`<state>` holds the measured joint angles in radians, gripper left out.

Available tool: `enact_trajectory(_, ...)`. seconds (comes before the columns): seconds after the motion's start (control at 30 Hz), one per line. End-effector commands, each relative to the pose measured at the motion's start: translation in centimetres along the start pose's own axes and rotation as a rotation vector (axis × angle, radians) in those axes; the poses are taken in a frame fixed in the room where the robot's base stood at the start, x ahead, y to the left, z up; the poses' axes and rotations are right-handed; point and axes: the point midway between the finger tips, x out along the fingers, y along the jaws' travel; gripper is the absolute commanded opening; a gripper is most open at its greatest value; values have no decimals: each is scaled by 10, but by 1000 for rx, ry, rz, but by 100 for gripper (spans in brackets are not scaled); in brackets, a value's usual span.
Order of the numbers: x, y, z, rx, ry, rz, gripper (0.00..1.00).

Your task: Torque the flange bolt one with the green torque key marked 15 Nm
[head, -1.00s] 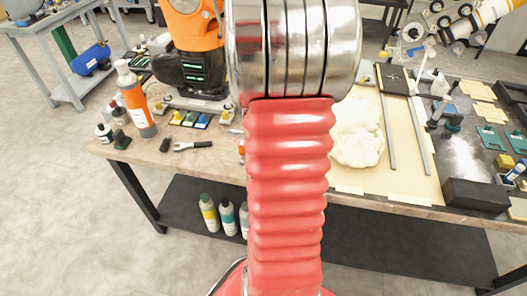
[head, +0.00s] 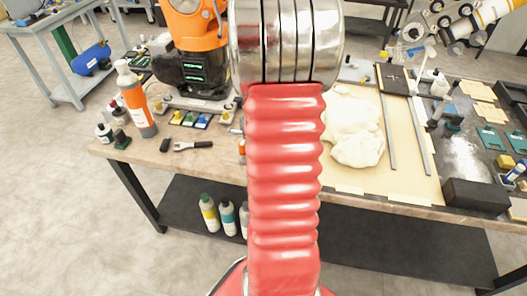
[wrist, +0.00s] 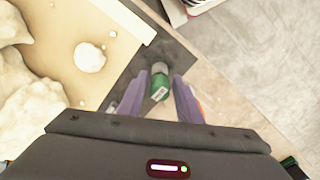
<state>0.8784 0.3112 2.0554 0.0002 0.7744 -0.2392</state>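A green key (wrist: 160,88) with a small white label and a grey end sits between the two purple-grey fingers of my gripper (wrist: 160,82) in the wrist view. The fingers close in on its sides, and its grey end points away from the camera. The label is too small to read. In the head view my gripper and the key are hidden behind my red arm. A row of small coloured pads (head: 190,119) with knobs lies on the bench in front of the orange machine (head: 196,50). I cannot make out flange bolt one.
White foam (head: 352,130) lies on the tan board (head: 405,165); foam also shows at the left of the wrist view (wrist: 30,105). Open floor (wrist: 265,75) lies beyond the bench edge.

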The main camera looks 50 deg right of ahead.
Motion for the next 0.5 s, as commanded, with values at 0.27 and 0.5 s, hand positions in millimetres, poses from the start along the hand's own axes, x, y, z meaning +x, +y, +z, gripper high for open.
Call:
enact_trajectory(0.27,0,0,0,0,0,0,13)
enact_trajectory(0.5,0,0,0,0,1,0,0)
